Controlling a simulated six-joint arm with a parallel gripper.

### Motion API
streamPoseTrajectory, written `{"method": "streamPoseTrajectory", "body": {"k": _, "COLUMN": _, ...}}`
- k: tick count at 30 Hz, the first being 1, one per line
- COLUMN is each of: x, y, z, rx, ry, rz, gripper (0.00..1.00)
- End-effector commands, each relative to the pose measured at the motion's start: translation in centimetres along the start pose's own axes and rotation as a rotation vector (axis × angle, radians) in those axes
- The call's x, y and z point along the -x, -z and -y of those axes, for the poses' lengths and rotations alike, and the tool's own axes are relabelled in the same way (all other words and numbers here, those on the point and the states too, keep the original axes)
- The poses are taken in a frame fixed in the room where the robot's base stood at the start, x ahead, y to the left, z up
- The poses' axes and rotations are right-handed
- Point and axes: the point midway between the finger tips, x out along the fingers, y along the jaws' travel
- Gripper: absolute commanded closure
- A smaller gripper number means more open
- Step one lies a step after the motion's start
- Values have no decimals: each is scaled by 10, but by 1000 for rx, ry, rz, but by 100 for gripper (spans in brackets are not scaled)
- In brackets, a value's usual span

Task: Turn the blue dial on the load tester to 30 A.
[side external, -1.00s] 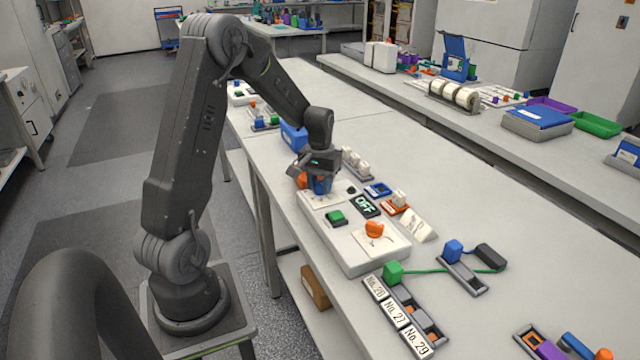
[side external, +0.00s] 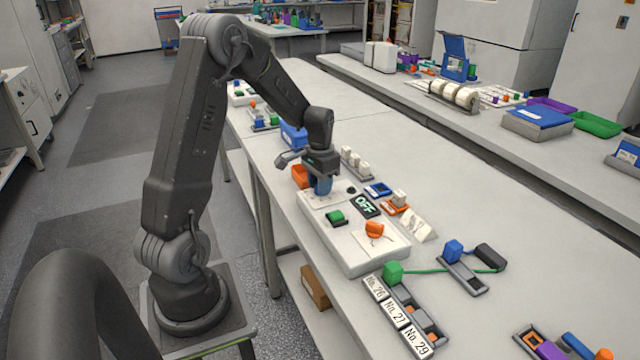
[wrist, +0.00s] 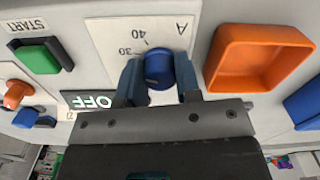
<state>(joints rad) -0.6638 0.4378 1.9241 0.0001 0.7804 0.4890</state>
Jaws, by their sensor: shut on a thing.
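The load tester (side external: 345,258) is a white box on the bench. Its blue dial (wrist: 158,68) sits on a white scale plate (wrist: 112,45) marked 30, 40 and A in the wrist view. My gripper (wrist: 158,82) is shut on the dial, with one finger on each side of it. In the side view my gripper (side external: 321,188) points down at the far end of the tester, and its fingers largely hide the dial. The 30 mark is just beside the dial's edge. I cannot tell exactly where the dial's pointer is.
The tester also has a green START button (wrist: 40,56), a display reading OFF (side external: 367,206) and an orange knob (side external: 375,229). An orange bin (wrist: 222,84) stands close beside the dial. A blue bin (side external: 294,136) is behind.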

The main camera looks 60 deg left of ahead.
Motion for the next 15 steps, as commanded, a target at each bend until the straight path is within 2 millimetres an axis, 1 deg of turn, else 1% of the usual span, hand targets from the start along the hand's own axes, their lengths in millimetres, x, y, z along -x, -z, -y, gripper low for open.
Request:
{"method": "streamPoseTrajectory", "body": {"k": 9, "x": 1, "y": 1, "z": 0, "rx": 0, "ry": 1, "rz": -3, "gripper": 93}}
{"method": "streamPoseTrajectory", "body": {"k": 10, "x": 1, "y": 1, "z": 0, "rx": 0, "ry": 1, "rz": -3, "gripper": 68}}
{"method": "streamPoseTrajectory", "body": {"k": 15, "x": 1, "y": 1, "z": 0, "rx": 0, "ry": 1, "rz": -3, "gripper": 52}}
